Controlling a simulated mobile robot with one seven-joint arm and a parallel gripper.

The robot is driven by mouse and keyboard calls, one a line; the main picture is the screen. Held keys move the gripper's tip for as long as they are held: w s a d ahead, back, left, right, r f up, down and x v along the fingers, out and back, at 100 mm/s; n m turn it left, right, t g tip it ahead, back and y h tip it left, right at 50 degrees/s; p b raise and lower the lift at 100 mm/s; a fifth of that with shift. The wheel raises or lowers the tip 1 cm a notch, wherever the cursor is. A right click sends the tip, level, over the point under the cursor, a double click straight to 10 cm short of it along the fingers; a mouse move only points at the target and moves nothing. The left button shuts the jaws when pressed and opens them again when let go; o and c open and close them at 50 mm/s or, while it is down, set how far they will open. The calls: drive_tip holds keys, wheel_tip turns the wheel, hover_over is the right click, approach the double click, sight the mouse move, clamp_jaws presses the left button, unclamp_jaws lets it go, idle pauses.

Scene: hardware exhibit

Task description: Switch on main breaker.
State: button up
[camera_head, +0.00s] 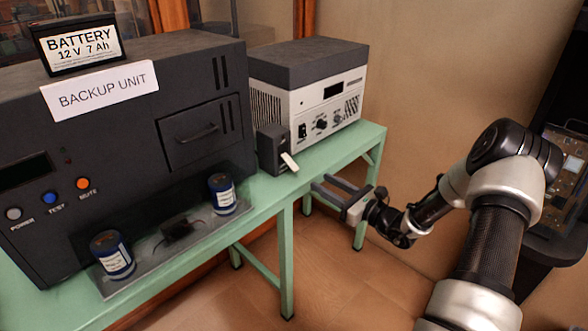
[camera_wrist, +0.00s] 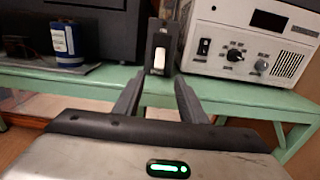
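The main breaker appears to be the small dark box (camera_head: 272,149) at the front edge of the green table, between the two large units. Its white lever (camera_head: 289,161) sticks out from the front and slants downward. In the wrist view the breaker box (camera_wrist: 153,36) stands at top centre, with the white lever (camera_wrist: 161,61) low on its face. My gripper (camera_head: 323,186) is in front of the table edge, to the right of and slightly below the lever, apart from it. In the wrist view its two fingers (camera_wrist: 159,78) are spread, with nothing between them.
A dark backup unit (camera_head: 120,120) carries a battery (camera_head: 78,45). A grey-white instrument (camera_head: 325,105) with knobs stands right of the breaker. Two blue cylinders (camera_head: 222,195) (camera_head: 112,256) stand on a clear tray (camera_head: 155,245). The green table's edge (camera_head: 335,155) lies close to my gripper.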

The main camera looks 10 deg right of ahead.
sight(294, 166)
drive_tip(key=b+x, duration=0.1)
drive_tip(key=x, duration=1.2)
drive_tip(key=shift+w+a+b, duration=0.15)
drive_tip(key=shift+b, duration=0.15)
clamp_jaws()
